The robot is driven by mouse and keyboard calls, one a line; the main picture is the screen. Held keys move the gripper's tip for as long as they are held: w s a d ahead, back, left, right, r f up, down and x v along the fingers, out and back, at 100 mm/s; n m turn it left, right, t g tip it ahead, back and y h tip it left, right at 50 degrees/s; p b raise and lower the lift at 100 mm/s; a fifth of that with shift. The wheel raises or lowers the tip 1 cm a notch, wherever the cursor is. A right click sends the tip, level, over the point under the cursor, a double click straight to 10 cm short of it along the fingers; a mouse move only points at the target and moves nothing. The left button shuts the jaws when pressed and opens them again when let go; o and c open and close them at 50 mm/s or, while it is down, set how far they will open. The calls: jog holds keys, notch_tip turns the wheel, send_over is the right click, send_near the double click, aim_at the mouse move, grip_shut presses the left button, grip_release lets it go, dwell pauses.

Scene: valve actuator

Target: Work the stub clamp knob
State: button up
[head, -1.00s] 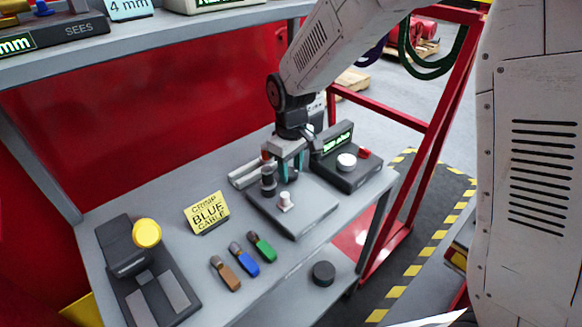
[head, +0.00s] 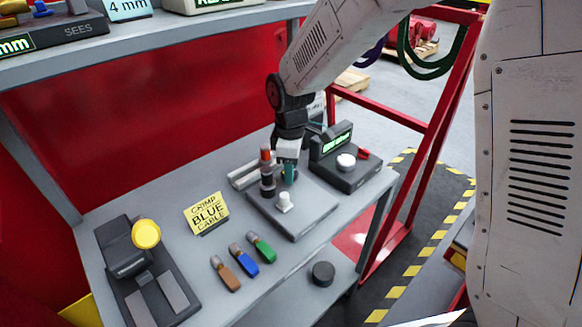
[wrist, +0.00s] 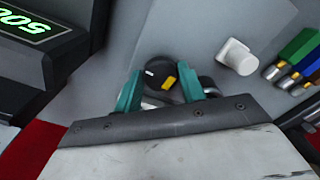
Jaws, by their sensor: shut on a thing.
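In the wrist view, a round black knob (wrist: 159,74) with a yellow mark lies between the two teal fingers of my gripper (wrist: 161,80). The gripper is shut on this knob. In the head view my gripper (head: 289,178) points down over the grey fixture plate (head: 306,214), and the knob is hidden there. A dark post with a red-orange top (head: 267,172) stands just left of the gripper. A white knob (head: 285,202) stands in front of it on the same plate.
A dark control box (head: 345,172) with a green display is close on the right. Brown, blue and green cable pieces (head: 245,252), a yellow sign (head: 207,213) and a device with a yellow knob (head: 147,234) are left. A black puck (head: 323,273) lies in front.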

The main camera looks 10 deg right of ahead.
jog(key=shift+w, duration=0.1)
jog(key=o, duration=1)
notch_tip(320, 180, up, 8)
jog(key=shift+f, duration=0.1)
